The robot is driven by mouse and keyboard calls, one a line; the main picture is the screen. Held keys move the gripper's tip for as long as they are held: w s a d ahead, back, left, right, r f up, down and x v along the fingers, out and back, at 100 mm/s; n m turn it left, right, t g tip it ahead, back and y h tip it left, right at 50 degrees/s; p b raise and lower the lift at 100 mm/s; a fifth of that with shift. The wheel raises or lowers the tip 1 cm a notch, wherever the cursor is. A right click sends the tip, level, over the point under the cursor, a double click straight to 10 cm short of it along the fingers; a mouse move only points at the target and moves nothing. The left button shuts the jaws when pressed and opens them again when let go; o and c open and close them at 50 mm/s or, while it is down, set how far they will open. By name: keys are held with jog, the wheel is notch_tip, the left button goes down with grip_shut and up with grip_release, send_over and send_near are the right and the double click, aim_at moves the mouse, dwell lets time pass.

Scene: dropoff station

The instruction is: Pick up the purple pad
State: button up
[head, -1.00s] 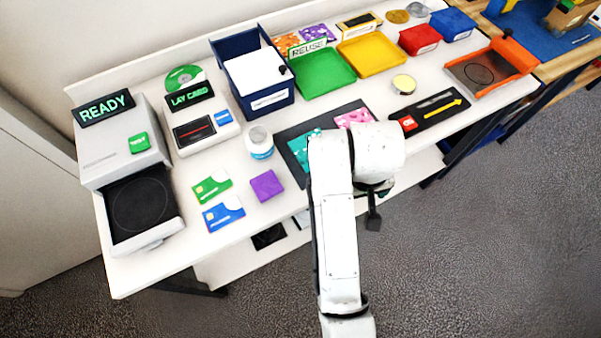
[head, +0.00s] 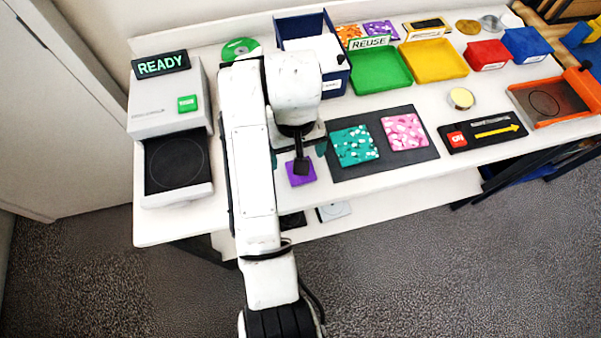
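The purple pad (head: 303,179) lies on the white table near its front edge, just left of the dark mat. Part of its upper side is hidden behind my gripper (head: 301,170). My gripper points down directly over the pad. Its dark fingertip overlaps the pad in the picture; I cannot tell whether it touches the pad. The view from above does not show whether the fingers are open or shut.
The dark mat (head: 430,150) to the right holds a teal patterned square (head: 355,146) and a pink one (head: 404,131). A grey READY machine (head: 165,105) with an open black drawer (head: 176,165) stands at left.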

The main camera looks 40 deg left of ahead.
aim_at(296, 181)
jog(key=shift+w+d+f+p, duration=0.15)
jog(key=shift+f+p, duration=0.15)
jog(key=shift+f, duration=1.05)
jog(key=shift+w+f+p, duration=0.1)
jog(key=shift+f+p, duration=0.2)
jog(key=shift+f, duration=1)
jog(key=shift+c, duration=0.4)
jog(key=c, duration=1.1)
